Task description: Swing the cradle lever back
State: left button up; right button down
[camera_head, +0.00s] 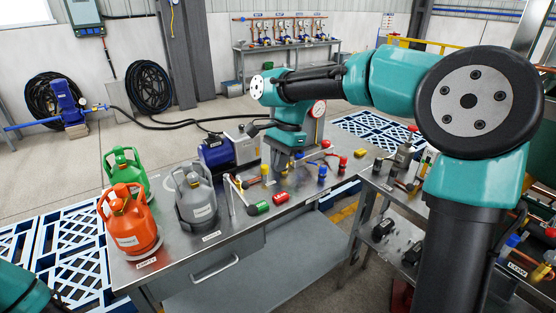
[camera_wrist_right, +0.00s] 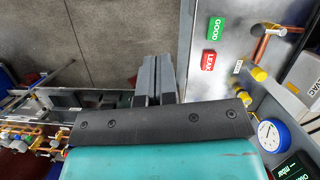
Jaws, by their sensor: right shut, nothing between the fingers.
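My right arm reaches over the steel bench (camera_head: 215,243) from the right. Its gripper (camera_head: 283,163) is low over the back of the bench, partly hidden by its own wrist. In the wrist view my right gripper (camera_wrist_right: 153,78) is shut, its two grey fingers together and empty, with grey floor beyond them. I cannot pick out the cradle lever for sure. A small red-ended part (camera_head: 326,144) and a red part (camera_head: 343,162) stand just right of the gripper. Of my left arm only a teal piece shows at the bottom left; its gripper is out of view.
Green (camera_head: 125,168), orange (camera_head: 130,222) and grey (camera_head: 195,200) cylinders stand at the bench's left. A blue machine (camera_head: 216,151) is behind. A green GOOD pad (camera_head: 263,207) and a red LEAK pad (camera_head: 281,198) lie at the front. A gauge (camera_wrist_right: 270,135) shows at the wrist view's right.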

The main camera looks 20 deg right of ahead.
jog(key=s+a+f, duration=0.2)
jog(key=a+f, duration=0.3)
jog(key=f, duration=0.2)
jog(key=shift+a+f, duration=0.25)
jog(key=shift+a, duration=0.1)
jog(key=shift+a, duration=0.15)
